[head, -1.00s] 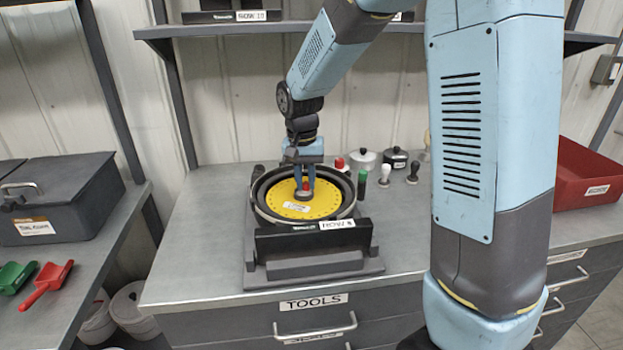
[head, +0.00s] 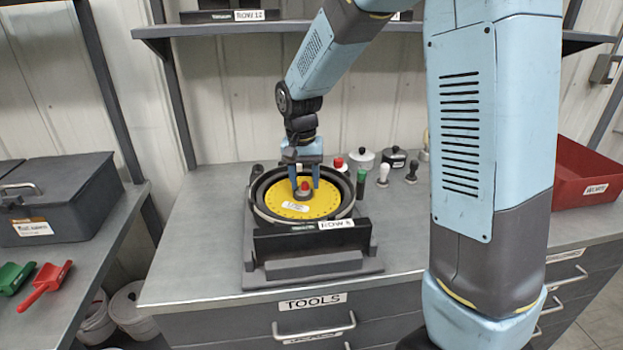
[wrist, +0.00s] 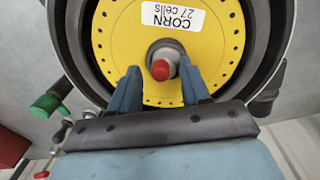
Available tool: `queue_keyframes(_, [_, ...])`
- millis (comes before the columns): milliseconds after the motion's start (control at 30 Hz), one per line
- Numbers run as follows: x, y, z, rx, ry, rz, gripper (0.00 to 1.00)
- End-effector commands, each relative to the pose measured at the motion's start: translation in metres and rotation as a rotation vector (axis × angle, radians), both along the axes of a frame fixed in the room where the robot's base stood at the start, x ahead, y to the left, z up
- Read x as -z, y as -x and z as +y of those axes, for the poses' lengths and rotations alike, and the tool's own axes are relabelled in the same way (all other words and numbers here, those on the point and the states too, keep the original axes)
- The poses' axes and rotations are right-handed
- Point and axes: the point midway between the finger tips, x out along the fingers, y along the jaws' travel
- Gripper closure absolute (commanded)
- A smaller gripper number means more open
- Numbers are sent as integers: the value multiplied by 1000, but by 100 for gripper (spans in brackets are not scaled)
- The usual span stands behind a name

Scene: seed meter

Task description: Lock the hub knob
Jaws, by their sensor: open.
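The hub knob (wrist: 161,70) has a red tip and a grey body, at the centre of the yellow seed plate (wrist: 120,30) labelled "CORN 27 cells". In the head view the knob's red tip (head: 304,186) shows in the middle of the plate (head: 325,202), inside the black round housing of the seed meter (head: 270,240). My gripper (wrist: 163,80) is open, with one blue finger on each side of the knob and visible gaps. In the head view my gripper (head: 304,186) points down over the plate's centre. I cannot tell whether the fingertips touch the plate.
Several small knobbed tools and pots, including a green-topped handle (head: 361,183) and a dark pot (head: 394,158), stand right of the meter. A red bin (head: 590,180) is far right. A grey lidded box (head: 60,200) and scoops are left. The bench's front left is clear.

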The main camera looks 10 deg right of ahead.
Motion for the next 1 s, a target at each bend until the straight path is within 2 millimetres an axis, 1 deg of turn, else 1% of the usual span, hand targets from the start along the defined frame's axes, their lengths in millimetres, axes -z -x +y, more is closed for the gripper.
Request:
queue_keyframes(133, [-8,0,1,0,-1,-1,53])
queue_keyframes(267, [-26,-1,2,-1,-1,-3,53])
queue_keyframes(500, [-74,-2,4,0,-2,-5,53])
queue_keyframes(700, [-109,-2,5,1,-1,-2,53])
queue_keyframes(800, [-122,-3,6,1,-1,-1,53])
queue_keyframes(900, [-131,-3,6,1,0,0,53])
queue_keyframes(1000, [-135,-3,7,1,0,0,53])
